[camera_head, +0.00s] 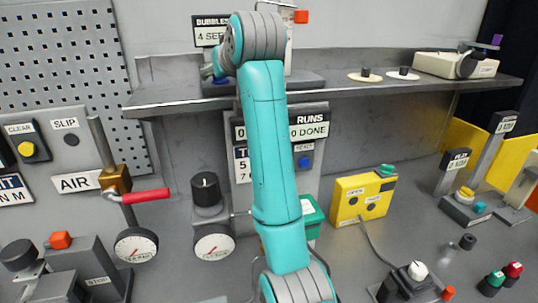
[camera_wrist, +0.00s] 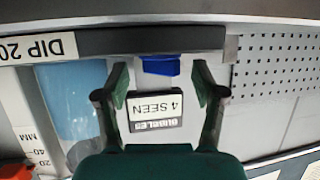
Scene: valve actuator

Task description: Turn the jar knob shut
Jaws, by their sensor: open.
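My gripper (camera_wrist: 160,82) is open in the wrist view, its two dark green fingers spread and pointing up the picture. A blue part (camera_wrist: 160,66), possibly the jar knob, lies between the fingertips with a gap on each side; no contact shows. A pale blue, see-through jar or tank (camera_wrist: 75,100) stands just left of the fingers. An upside-down "BUBBLES 4 SEEN" sign (camera_wrist: 155,107) shows between the fingers. In the head view the gripper is mostly hidden by my teal arm, and the jar is hidden there too. The knob's turned position cannot be told.
The sign (camera_head: 208,31) stands behind the grey shelf (camera_head: 165,98). A "DIP 20" edge (camera_wrist: 90,47) runs close beyond the fingertips. Below the shelf are a red-handled air valve (camera_head: 145,196), gauges and a yellow box (camera_head: 362,198).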

